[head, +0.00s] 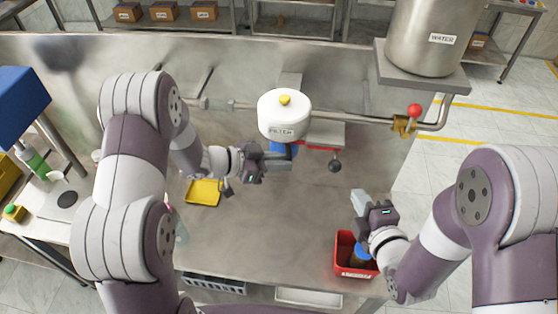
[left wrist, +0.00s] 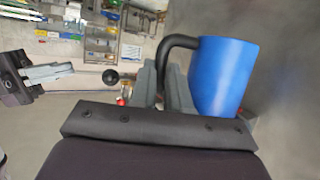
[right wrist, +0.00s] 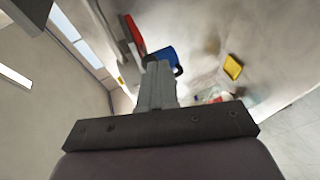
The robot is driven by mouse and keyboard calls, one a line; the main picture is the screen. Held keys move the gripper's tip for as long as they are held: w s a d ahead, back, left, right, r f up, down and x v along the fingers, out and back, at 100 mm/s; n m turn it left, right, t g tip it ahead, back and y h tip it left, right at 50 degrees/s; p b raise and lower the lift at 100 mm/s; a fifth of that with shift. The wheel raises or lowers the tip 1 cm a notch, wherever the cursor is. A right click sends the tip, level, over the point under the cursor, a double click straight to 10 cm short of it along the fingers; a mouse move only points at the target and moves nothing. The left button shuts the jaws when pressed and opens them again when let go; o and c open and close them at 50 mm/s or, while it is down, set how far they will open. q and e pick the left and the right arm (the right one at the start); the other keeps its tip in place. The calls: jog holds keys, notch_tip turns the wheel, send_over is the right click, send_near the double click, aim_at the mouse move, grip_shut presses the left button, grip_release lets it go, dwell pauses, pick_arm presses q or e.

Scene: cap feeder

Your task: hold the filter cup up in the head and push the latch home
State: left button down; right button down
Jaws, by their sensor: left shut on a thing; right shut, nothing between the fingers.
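The white filter head (head: 284,118) with a yellow knob hangs from the pipe. The blue filter cup (head: 287,149) is directly under it, partly hidden by my left gripper (head: 280,161). In the left wrist view the fingers are shut on the black handle of the blue cup (left wrist: 226,76). I cannot tell whether the cup is fully seated. The latch's black ball knob (head: 335,166) hangs right of the cup, below a red-edged plate (head: 326,146); the knob also shows in the left wrist view (left wrist: 111,76). My right gripper (head: 360,201) is shut and empty, below and right of the knob.
A red bin (head: 352,267) sits under my right wrist, partly hidden. A yellow tray (head: 203,192) lies left on the steel surface. The water tank (head: 432,40) and red-knobbed valve (head: 414,110) stand at the right. The surface between the grippers is clear.

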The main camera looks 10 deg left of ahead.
jog(key=shift+s, duration=0.9)
pick_arm(q)
jog(key=c, duration=1)
grip_release()
